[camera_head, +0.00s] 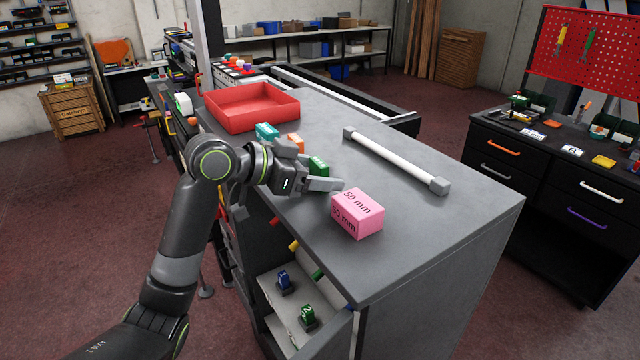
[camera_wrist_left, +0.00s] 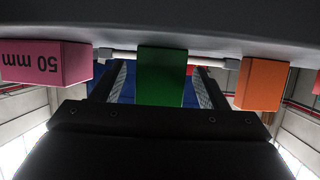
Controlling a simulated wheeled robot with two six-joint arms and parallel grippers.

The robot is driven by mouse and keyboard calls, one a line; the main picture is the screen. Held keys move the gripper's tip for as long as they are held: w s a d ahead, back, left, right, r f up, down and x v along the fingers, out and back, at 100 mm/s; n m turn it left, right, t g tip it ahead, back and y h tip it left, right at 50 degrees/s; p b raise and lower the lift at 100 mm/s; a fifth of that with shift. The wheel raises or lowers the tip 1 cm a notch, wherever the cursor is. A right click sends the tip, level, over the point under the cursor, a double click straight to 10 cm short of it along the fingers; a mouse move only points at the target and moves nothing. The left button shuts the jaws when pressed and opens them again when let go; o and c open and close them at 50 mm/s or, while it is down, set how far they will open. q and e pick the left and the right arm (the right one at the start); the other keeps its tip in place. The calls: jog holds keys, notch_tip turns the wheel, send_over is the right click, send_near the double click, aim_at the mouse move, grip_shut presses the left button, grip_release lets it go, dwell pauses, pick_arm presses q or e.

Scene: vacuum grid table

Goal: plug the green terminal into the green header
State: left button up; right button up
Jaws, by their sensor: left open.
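The green terminal (camera_head: 318,166) is a small green block on the grey table top, partly hidden by my left gripper. In the left wrist view the green terminal (camera_wrist_left: 162,78) sits between the two spread fingers, with a gap to each. My left gripper (camera_head: 311,170) is open, low at the table's left edge; its fingers also show in the left wrist view (camera_wrist_left: 157,88). A green header (camera_head: 308,318) stands on the pale lower shelf at the table's side, next to a blue one (camera_head: 284,281). My right gripper is not in view.
A pink "50 mm" block (camera_head: 357,213) sits just right of the gripper. An orange block (camera_head: 296,142) and a teal block (camera_head: 267,131) stand behind it. A red tray (camera_head: 250,122) is at the back, and a white bar (camera_head: 395,160) lies along the right. The table's front right is clear.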

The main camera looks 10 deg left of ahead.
pick_arm(q)
jog(key=shift+w+d+f, duration=0.15)
jog(key=shift+w+d, duration=0.05)
jog(key=shift+s+a, duration=0.15)
jog(key=shift+c, duration=0.5)
jog(key=c, duration=0.9)
jog(key=shift+c, duration=0.3)
jog(key=shift+r, duration=0.25)
